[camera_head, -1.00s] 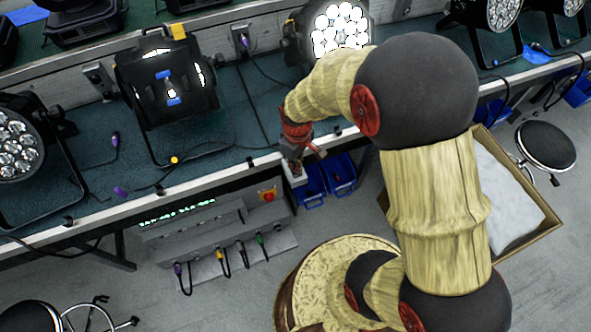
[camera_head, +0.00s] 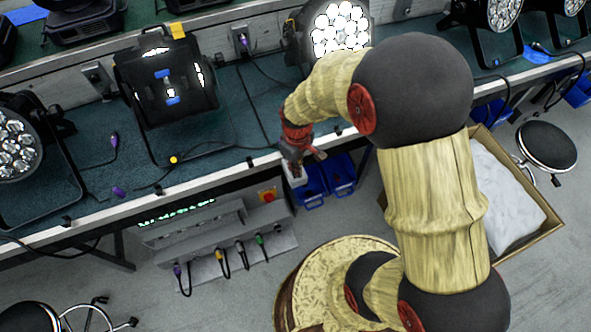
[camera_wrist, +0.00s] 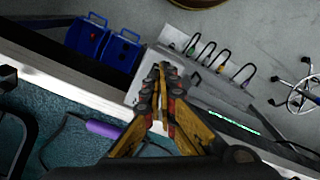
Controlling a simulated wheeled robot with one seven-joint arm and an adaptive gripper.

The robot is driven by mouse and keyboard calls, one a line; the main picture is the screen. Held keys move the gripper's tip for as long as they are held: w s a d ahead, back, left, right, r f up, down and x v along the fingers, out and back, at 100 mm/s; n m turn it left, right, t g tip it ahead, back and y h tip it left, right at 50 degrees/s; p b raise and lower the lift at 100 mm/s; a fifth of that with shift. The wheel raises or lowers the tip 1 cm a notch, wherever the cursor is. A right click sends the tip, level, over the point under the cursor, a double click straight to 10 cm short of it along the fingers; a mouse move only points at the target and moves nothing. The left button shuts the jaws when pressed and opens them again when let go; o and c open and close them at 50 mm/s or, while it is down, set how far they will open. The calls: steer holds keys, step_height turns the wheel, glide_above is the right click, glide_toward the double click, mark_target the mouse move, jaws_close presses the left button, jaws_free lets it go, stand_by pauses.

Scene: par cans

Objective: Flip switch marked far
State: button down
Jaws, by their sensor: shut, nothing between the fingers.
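My gripper (camera_head: 295,160) hangs by the front edge of the workbench, close above a small white box (camera_head: 296,176). In the wrist view the fingers of my gripper (camera_wrist: 163,72) are shut and empty, with their tips over the pale end of a grey unit. No label reading "far" can be made out. In the wrist view the fingers may hide part of that unit. I cannot tell whether the tips touch anything.
Two blue bins (camera_head: 338,175) sit under the bench just right of my gripper. Cables plug into the grey unit's front. Par cans (camera_head: 165,80) and cables occupy the bench top. A purple connector (camera_wrist: 103,129) lies on it. A stool (camera_head: 546,146) stands at right.

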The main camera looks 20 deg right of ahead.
steer(key=shift+f, duration=0.15)
steer(key=shift+r+p, duration=2.9)
steer(key=shift+r, duration=0.7)
steer(key=shift+f, duration=0.1)
